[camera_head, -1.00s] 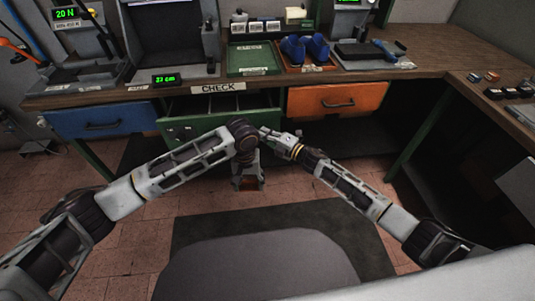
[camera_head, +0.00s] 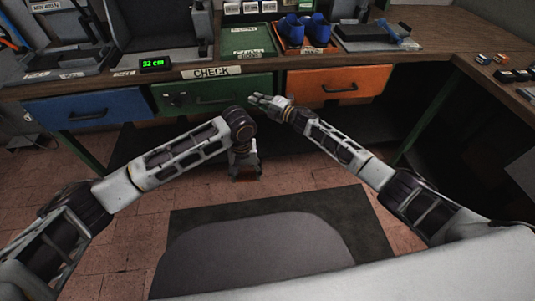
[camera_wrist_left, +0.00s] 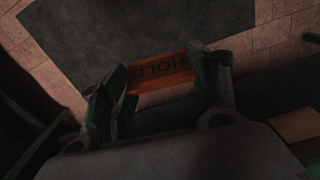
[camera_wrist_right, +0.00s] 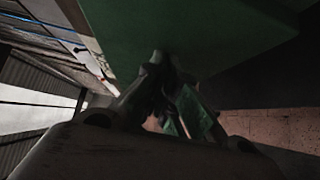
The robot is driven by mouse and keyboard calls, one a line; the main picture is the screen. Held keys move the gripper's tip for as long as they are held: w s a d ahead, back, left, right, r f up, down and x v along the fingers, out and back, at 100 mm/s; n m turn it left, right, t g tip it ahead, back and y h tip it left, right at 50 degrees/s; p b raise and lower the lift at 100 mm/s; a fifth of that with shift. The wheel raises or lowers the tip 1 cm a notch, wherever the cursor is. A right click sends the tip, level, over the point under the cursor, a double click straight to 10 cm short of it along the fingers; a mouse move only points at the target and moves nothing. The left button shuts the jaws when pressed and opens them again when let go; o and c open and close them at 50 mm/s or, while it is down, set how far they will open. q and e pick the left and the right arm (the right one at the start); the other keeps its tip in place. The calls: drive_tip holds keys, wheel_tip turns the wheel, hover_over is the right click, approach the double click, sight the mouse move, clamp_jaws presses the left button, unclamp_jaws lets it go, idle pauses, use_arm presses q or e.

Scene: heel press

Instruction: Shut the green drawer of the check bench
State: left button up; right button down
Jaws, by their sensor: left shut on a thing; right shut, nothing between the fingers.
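The green drawer (camera_head: 215,94) sits under the CHECK label of the bench. Its front looks about level with its neighbours and no interior shows; whether a small gap is left I cannot tell. My right gripper (camera_head: 258,100) is shut and empty, at the right end of the green front. In the right wrist view its fingertips (camera_wrist_right: 160,68) are close against the green panel (camera_wrist_right: 185,30); contact is hard to confirm. My left gripper (camera_head: 244,168) points down in front of the bench, shut on an orange block (camera_wrist_left: 163,76) marked HOLD, held between its fingers.
A blue drawer (camera_head: 85,110) is on the left and an orange drawer (camera_head: 340,86) on the right, both looking shut. The bench top (camera_head: 440,55) holds a green tray (camera_head: 247,42) and blue items (camera_head: 303,28). A dark mat (camera_head: 350,215) lies on the tiled floor.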

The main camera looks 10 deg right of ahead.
use_arm(q)
drive_tip(key=shift+f, duration=0.15)
use_arm(e)
drive_tip(key=shift+w, duration=0.2)
use_arm(q)
drive_tip(key=shift+s, duration=0.1)
use_arm(e)
drive_tip(key=shift+w+d+r, duration=0.1)
drive_tip(key=shift+r, duration=0.15)
drive_tip(key=shift+r, duration=0.15)
